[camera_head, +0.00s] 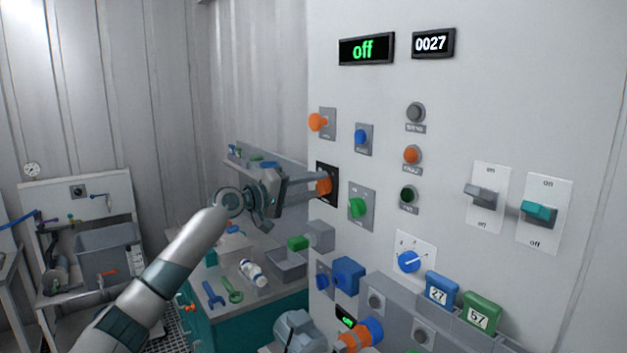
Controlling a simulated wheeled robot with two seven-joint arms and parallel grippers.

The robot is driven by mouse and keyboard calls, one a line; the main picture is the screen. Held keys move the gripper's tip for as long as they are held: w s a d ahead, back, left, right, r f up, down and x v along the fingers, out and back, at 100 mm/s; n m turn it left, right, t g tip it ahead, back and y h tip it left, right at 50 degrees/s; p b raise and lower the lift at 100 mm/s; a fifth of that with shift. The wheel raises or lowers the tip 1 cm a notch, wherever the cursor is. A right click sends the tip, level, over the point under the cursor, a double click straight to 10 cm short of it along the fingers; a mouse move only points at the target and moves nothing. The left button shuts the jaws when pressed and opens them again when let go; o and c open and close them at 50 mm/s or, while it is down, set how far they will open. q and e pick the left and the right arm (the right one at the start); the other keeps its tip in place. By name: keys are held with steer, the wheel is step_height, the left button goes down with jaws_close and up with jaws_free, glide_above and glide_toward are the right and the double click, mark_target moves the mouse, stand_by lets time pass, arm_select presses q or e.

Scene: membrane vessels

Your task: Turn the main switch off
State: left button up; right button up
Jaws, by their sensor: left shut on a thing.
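An orange rotary switch (325,186) on a black plate sits at the left part of the white panel (450,110). I take it for the main switch, though its label is too small to read. My left gripper (316,186) reaches in from the left, and its fingers are shut on this orange switch, partly hiding it. A display (366,49) at the top of the panel reads "off" in green. My right gripper is not in view.
Close by are an orange knob (318,122), a blue knob (361,136) and a green knob (357,206). Two lever switches (482,196) (538,211) are at the right. Below stand a blue block (441,290) and a green block (482,312). A workbench (262,300) with tools lies left.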

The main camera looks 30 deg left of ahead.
arm_select(q)
steer(key=n+p, duration=0.2)
steer(key=n, duration=0.1)
steer(key=shift+n, duration=0.3)
steer(key=shift+a, duration=0.1)
steer(key=o, duration=1.1)
steer(key=shift+s+f, duration=0.1)
steer(key=shift+b+v, duration=4.3)
steer(key=shift+v, duration=4.35)
